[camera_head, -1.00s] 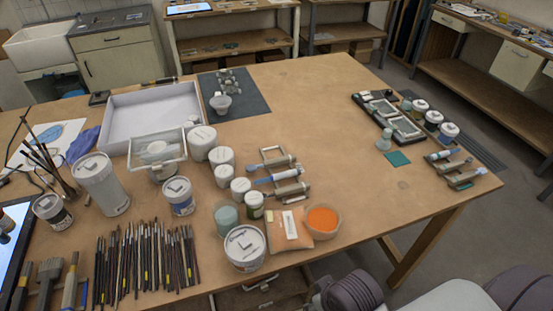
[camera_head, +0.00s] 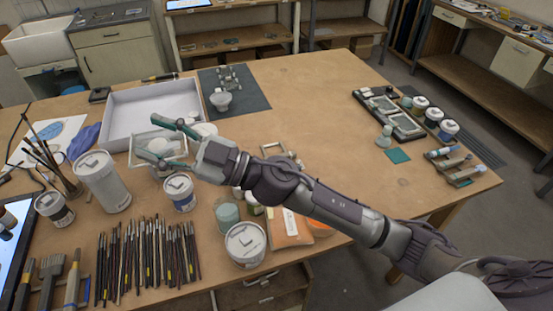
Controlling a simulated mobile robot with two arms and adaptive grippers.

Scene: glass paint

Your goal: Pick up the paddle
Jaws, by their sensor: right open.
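I cannot make out for certain which thing is the paddle. My right gripper (camera_head: 164,139) is open, with its two fingers spread over the clear rectangular container (camera_head: 178,163) left of the table's middle. A round pale shape shows inside the container, partly hidden by the fingers. I see nothing held between the fingers, and cannot tell whether they touch the container. A dark-handled tool (camera_head: 160,78) lies at the far edge, behind the white tray (camera_head: 130,101). My left gripper is not in view.
My right arm covers several white jars and tubes. A tall white tub (camera_head: 102,182), a white can (camera_head: 245,244) and many brushes (camera_head: 147,262) stand or lie close in front. A dark mat (camera_head: 250,90) holds a small bowl (camera_head: 220,100).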

